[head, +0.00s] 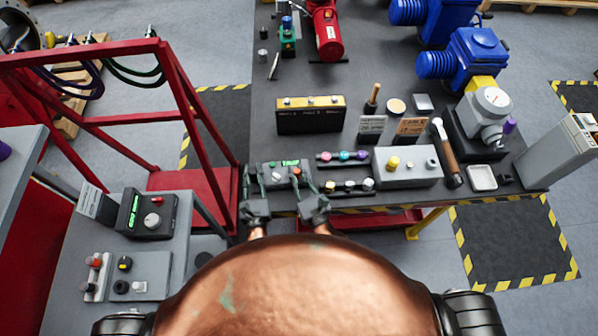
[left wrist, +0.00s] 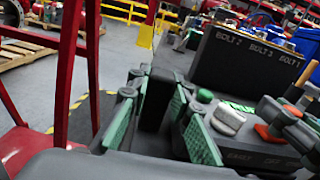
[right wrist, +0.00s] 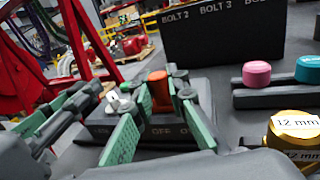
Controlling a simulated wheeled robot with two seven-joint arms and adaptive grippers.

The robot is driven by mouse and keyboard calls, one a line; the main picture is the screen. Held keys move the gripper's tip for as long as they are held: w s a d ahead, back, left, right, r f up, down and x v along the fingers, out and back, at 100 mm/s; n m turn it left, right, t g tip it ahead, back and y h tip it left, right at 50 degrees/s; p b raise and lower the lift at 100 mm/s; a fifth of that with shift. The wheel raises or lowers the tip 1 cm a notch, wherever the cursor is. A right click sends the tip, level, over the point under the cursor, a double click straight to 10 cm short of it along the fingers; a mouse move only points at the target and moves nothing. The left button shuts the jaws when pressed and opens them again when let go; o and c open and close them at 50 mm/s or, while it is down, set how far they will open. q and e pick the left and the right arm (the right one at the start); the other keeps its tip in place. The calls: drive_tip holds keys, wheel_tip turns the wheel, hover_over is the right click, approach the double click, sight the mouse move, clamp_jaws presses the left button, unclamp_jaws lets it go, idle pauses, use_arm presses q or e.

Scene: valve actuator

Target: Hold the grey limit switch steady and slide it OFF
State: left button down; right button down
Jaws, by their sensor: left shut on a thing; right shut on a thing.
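The grey limit switch (head: 281,181) is a low box at the front edge of the table, with a green display and a pale round button (left wrist: 228,119) on top. Its orange slider (right wrist: 158,86) stands above the face, near lettering that reads OFF and ON; its exact setting is unclear. My left gripper (head: 253,179) is at the box's left end. Its green-padded fingers are shut on a dark upright block (left wrist: 155,98) there, seemingly part of the switch. My right gripper (head: 303,179) is closed around the orange slider; its fingers (right wrist: 158,100) stand on either side.
A black bolt box (head: 311,116) stands behind the switch. Racks with coloured knobs (head: 343,156) and a grey box with a yellow knob (head: 408,168) are close to the right. A red frame (head: 185,100) rises at the left.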

use_arm(q)
drive_tip(key=shift+s+f, duration=0.1)
drive_tip(key=shift+f, duration=0.3)
use_arm(e)
drive_tip(key=c, duration=1.9)
unclamp_jaws()
drive_tip(key=shift+a, duration=0.25)
drive_tip(key=shift+s+d, duration=0.1)
drive_tip(key=shift+s, duration=0.05)
use_arm(q)
drive_tip(key=shift+d, duration=0.1)
use_arm(e)
drive_tip(key=v, duration=1.2)
use_arm(q)
drive_tip(key=c, duration=2.1)
unclamp_jaws()
drive_tip(key=o, duration=0.4)
drive_tip(key=shift+r, duration=0.25)
